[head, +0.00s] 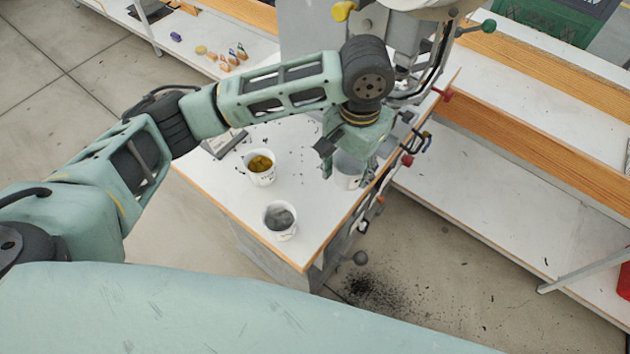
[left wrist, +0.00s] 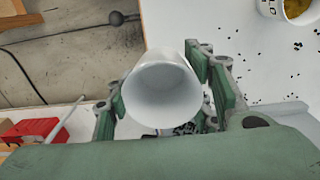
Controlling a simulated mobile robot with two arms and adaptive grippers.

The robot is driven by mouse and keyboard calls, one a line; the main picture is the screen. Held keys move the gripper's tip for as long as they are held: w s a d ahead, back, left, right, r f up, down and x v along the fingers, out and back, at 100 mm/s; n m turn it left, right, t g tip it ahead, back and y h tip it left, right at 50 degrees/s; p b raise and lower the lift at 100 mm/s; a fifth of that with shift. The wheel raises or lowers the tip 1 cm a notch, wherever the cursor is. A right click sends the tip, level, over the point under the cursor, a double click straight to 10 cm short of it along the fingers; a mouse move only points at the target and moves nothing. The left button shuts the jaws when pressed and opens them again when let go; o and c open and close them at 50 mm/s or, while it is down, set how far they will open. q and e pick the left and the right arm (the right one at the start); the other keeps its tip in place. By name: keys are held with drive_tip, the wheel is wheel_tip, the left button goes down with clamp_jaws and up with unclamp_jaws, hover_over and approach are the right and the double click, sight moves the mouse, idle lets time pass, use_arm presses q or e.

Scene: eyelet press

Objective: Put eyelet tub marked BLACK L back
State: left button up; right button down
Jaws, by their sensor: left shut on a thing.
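A white tub (head: 346,172) is held between the fingers of my left gripper (head: 350,158), at the right edge of the white worktop in the head view. In the left wrist view the tub (left wrist: 162,88) sits between the two green fingers (left wrist: 160,105), its mouth toward the camera. Its inside looks white and empty. No mark on it can be read, so I cannot tell whether it is BLACK L. Whether its base touches the worktop is hidden. My right gripper is not in view.
A white tub of yellow eyelets (head: 262,168) and a white tub with grey contents (head: 280,220) stand on the worktop (head: 225,185). Small dark bits are scattered there. The press (head: 400,40) stands behind my gripper. Dark specks lie on the floor (head: 370,290) by the worktop.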

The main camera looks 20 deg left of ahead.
use_arm(q)
drive_tip(key=a+f, duration=0.1)
drive_tip(key=a, duration=0.1)
drive_tip(key=a+f+p, duration=0.1)
drive_tip(key=a, duration=0.1)
drive_tip(key=a+f, duration=0.2)
drive_tip(key=a, duration=0.1)
drive_tip(key=shift+s, duration=0.25)
drive_tip(key=shift+a+f+p, duration=0.1)
drive_tip(key=shift+f+p, duration=0.5)
drive_tip(key=shift+f, duration=1.55)
drive_tip(key=o, duration=1.2)
drive_tip(key=shift+f, duration=0.15)
wheel_tip(320, 180, up, 12)
drive_tip(key=b, duration=0.2)
drive_tip(key=shift+r, duration=0.2)
